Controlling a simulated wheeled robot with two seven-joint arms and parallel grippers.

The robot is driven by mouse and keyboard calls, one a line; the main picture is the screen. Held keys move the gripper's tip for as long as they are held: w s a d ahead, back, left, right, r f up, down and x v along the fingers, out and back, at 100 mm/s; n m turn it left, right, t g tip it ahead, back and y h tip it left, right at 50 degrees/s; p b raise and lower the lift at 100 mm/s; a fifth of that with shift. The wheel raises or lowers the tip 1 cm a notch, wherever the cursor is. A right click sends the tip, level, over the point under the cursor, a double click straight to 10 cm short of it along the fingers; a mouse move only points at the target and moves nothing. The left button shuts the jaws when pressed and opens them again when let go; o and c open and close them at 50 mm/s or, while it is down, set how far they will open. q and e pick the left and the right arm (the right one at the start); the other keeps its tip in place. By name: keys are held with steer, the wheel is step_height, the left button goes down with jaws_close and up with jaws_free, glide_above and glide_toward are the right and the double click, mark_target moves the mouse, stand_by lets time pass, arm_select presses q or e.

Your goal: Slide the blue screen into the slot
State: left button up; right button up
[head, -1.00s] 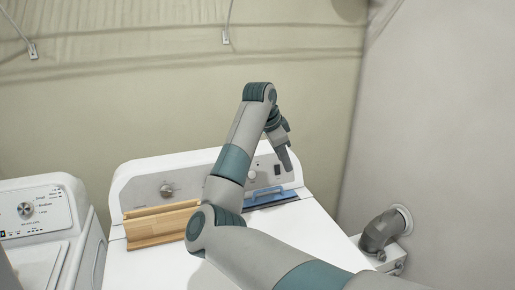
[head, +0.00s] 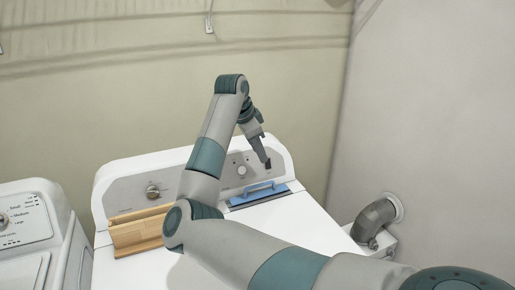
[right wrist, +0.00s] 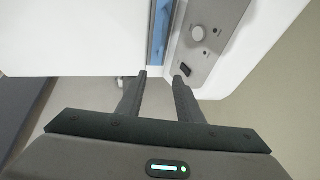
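The blue screen (head: 260,195) lies on top of the white dryer, near the foot of its control panel, with a blue handle along it. Part of it shows at the top of the right wrist view (right wrist: 160,35). My right gripper (head: 267,163) is above and just behind the screen's right part, in front of the control panel. In the right wrist view its two fingers (right wrist: 162,75) are apart with nothing between them. A wooden holder (head: 138,230) with a long groove sits on the dryer to the left, partly behind my right arm. My left gripper is not in view.
The dryer's control panel (head: 130,190) with knobs rises behind the screen. A washer (head: 30,225) stands at the left. A grey vent pipe (head: 375,218) comes from the wall at the right.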

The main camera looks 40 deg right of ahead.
mark_target(272, 181)
steer(key=p+x, duration=0.4)
steer(key=x, duration=1.1)
steer(key=shift+d+f+p, duration=0.15)
steer(key=shift+f+p, duration=0.05)
steer(key=shift+p, duration=0.2)
steer(key=shift+d+f, duration=0.2)
steer(key=shift+f, duration=0.4)
jaws_close()
